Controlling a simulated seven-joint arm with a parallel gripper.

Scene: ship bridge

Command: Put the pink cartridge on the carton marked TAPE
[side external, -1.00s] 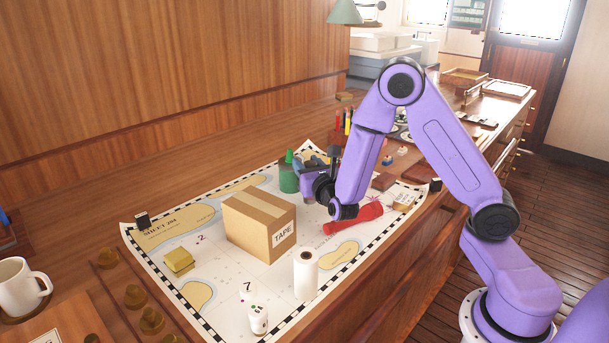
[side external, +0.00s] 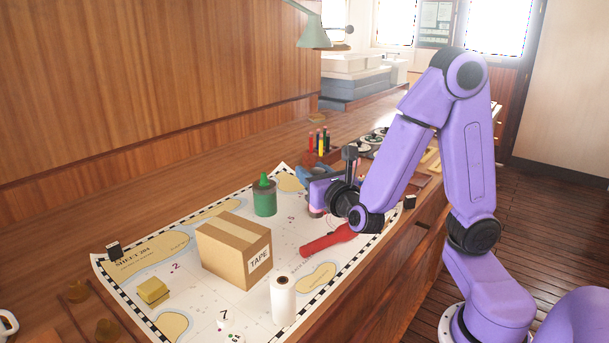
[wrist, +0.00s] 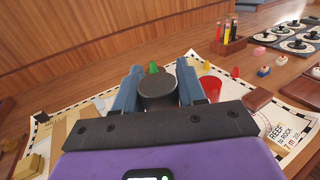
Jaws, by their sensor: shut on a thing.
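The carton marked TAPE (side external: 228,262) stands closed on the chart, its flat top clear. It also shows at the left in the wrist view (wrist: 72,125). My gripper (side external: 318,190) is beyond it and to its right, above the far right part of the chart. In the wrist view my gripper (wrist: 158,88) has its two blue fingers shut on a cylinder with a dark round top. A bit of pink, the pink cartridge (side external: 316,212), shows just under the fingers in the side view. Most of it is hidden; I cannot tell whether its bottom touches the chart.
A green can with a cone (side external: 265,199) stands between my gripper and the carton. A red torch (side external: 329,241) lies in front of my gripper. A white roll (side external: 284,303) stands by the carton's right side; yellow blocks (side external: 153,291) are to its left. A pen holder (side external: 318,150) is behind.

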